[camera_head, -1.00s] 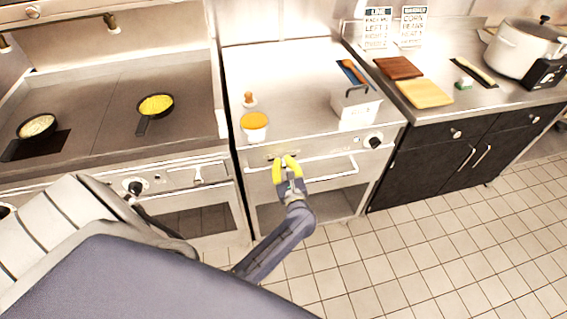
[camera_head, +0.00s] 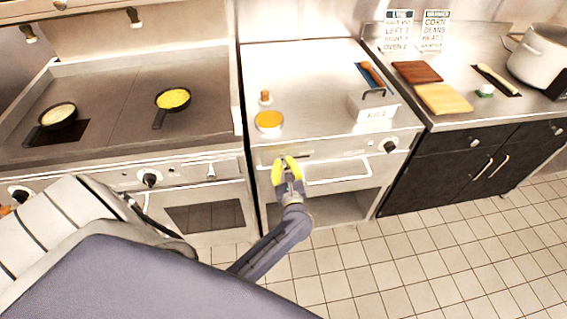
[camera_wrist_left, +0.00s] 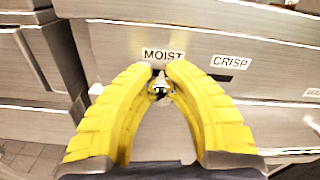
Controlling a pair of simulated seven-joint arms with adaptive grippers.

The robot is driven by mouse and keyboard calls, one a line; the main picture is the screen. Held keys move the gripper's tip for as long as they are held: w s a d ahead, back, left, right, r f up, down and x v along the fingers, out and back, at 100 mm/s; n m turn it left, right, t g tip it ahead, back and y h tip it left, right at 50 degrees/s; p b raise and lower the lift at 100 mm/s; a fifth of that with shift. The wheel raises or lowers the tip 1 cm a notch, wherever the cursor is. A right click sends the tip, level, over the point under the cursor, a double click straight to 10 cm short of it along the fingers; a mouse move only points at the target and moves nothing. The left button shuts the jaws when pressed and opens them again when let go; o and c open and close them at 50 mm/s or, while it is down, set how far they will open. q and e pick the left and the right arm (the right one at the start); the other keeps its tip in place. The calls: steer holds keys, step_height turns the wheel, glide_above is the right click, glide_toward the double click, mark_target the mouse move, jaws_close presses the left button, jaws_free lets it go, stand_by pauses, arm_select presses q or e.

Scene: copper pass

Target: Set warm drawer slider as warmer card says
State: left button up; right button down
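The warm drawer (camera_head: 330,172) is in the steel unit at the centre of the head view, with a long bar handle. My left gripper (camera_head: 284,160) is at the left part of its front. In the left wrist view its yellow fingers (camera_wrist_left: 162,72) close around a small shiny slider knob (camera_wrist_left: 159,88), just below the "MOIST" label (camera_wrist_left: 162,55). The "CRISP" label (camera_wrist_left: 231,62) is to the right. The fingers hide part of the knob and its track. The warmer card (camera_head: 436,30) stands at the back right; its small text is only partly readable. My right gripper is not in view.
Above the drawer stand an orange-filled tub (camera_head: 269,122) and a white bin (camera_head: 374,112). A black knob (camera_head: 390,146) is right of the handle. The griddle (camera_head: 110,95) with two pans is left. Boards (camera_head: 444,98) and a pot (camera_head: 540,55) are right. The tiled floor is clear.

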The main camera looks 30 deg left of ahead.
arm_select(q)
steer(key=o, duration=0.8)
steer(key=shift+w+d, duration=0.1)
steer(key=v, duration=1.2)
